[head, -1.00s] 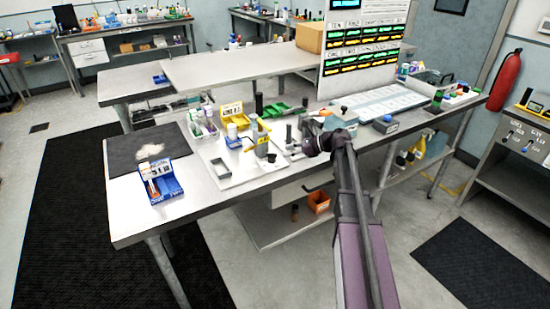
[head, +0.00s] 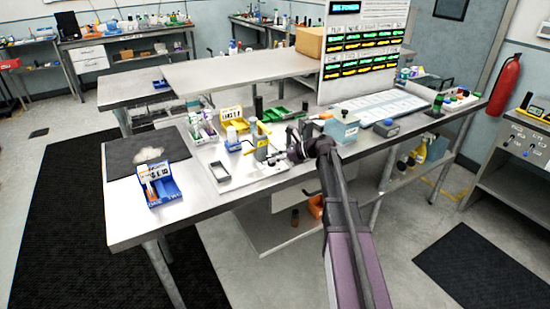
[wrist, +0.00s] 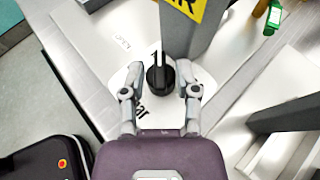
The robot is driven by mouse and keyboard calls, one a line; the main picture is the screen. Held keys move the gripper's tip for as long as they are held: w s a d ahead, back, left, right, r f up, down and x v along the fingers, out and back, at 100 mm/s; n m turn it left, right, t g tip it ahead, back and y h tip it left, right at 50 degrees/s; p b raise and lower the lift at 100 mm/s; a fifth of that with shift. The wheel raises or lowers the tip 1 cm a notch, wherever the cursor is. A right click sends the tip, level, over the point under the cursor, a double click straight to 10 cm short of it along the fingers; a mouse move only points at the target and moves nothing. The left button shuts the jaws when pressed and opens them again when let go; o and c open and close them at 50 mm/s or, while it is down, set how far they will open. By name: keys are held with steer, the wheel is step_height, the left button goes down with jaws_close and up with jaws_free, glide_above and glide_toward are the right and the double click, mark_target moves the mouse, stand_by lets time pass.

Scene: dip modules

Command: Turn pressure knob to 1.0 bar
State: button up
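The black pressure knob (wrist: 158,80) shows in the wrist view, on a white dial plate (wrist: 124,78). A "1" is printed just beyond it and part of "bar" on the near side; other markings are partly hidden. A light pointer line runs up from the knob towards the "1"; I cannot read an exact setting. My gripper (wrist: 159,72) is open, with one finger on each side of the knob. Small gaps seem to show between fingers and knob. In the head view my gripper (head: 277,158) is low beside the grey post with a yellow label (head: 262,145).
The grey post (wrist: 190,30) stands just beyond the knob in the wrist view. A grey tray (head: 219,180) and a blue holder (head: 163,190) are to the left on the bench (head: 135,220). A pale blue box (head: 341,130) stands right of my gripper.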

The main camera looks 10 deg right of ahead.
jaws_close()
steer(key=shift+w+g, duration=0.1)
steer(key=shift+g, duration=0.2)
steer(key=shift+n+g, duration=0.4)
steer(key=shift+n, duration=0.2)
steer(key=o, duration=0.6)
jaws_free()
steer(key=shift+s+m+t, duration=0.25)
steer(key=shift+m+t, duration=0.35)
steer(key=shift+t, duration=0.1)
